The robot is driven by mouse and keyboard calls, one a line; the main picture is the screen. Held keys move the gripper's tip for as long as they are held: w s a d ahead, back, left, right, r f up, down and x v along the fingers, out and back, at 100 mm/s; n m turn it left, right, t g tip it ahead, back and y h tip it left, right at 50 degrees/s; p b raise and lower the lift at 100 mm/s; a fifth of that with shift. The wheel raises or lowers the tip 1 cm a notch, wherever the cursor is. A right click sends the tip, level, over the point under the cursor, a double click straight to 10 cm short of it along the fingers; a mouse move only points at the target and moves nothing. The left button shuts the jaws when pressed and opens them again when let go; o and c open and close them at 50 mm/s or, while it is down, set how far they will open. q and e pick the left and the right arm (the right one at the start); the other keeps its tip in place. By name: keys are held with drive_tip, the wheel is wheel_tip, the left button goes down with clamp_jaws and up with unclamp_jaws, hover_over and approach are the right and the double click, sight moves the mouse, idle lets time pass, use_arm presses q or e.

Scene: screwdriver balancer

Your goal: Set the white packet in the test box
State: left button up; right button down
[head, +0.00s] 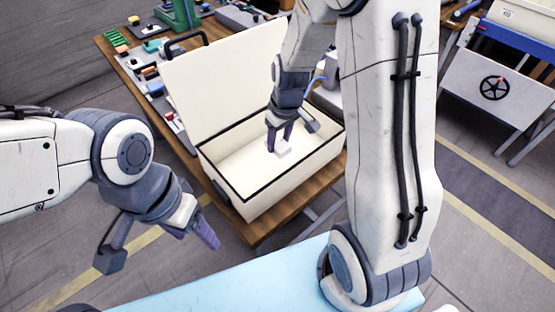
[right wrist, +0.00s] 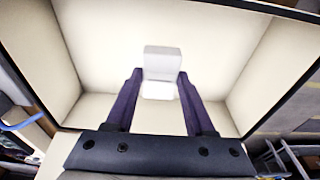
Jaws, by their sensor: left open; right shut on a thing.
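The test box (head: 232,198) is a cream, dark-rimmed case with its lid raised, standing open on a wooden table. My right gripper (head: 279,137) reaches down into it and is shut on the white packet (head: 284,148). In the right wrist view the packet (right wrist: 162,60) sits between the purple fingers of the right gripper (right wrist: 160,78), within the box walls. I cannot tell whether the packet touches the box floor. My left gripper (head: 158,245) is open and empty, away from the box at the lower left.
The wooden table (head: 262,229) carries small parts and tools left of the box, and a green device (head: 180,14) at the back. A pale blue surface (head: 230,284) lies in front. A blue and white bench (head: 500,70) stands at the right. The floor between is clear.

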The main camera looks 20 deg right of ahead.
sight(283, 148)
wheel_tip(283, 148, down, 6)
drive_tip(key=shift+f, duration=0.25)
drive_tip(key=shift+f+b, duration=0.15)
drive_tip(key=shift+b, duration=0.2)
drive_tip(key=shift+c, duration=1.3)
unclamp_jaws()
drive_tip(key=r, duration=0.4)
drive_tip(key=s+r, duration=0.1)
drive_tip(key=r, duration=0.3)
drive_tip(key=r+p, duration=0.1)
drive_tip(key=r, duration=0.3)
drive_tip(key=shift+s+d, duration=0.3)
drive_tip(key=shift+s, duration=0.05)
drive_tip(key=s+a+r+n, duration=0.2)
drive_tip(key=s+a+r, duration=0.2)
drive_tip(key=s+a, duration=0.6)
drive_tip(key=s+a+r+n+g, duration=0.1)
drive_tip(key=s+a, duration=0.3)
drive_tip(key=s, duration=0.7)
drive_tip(key=shift+s+a+r+g, duration=0.2)
drive_tip(key=shift+a+r+g, duration=0.1)
drive_tip(key=shift+a+r, duration=0.1)
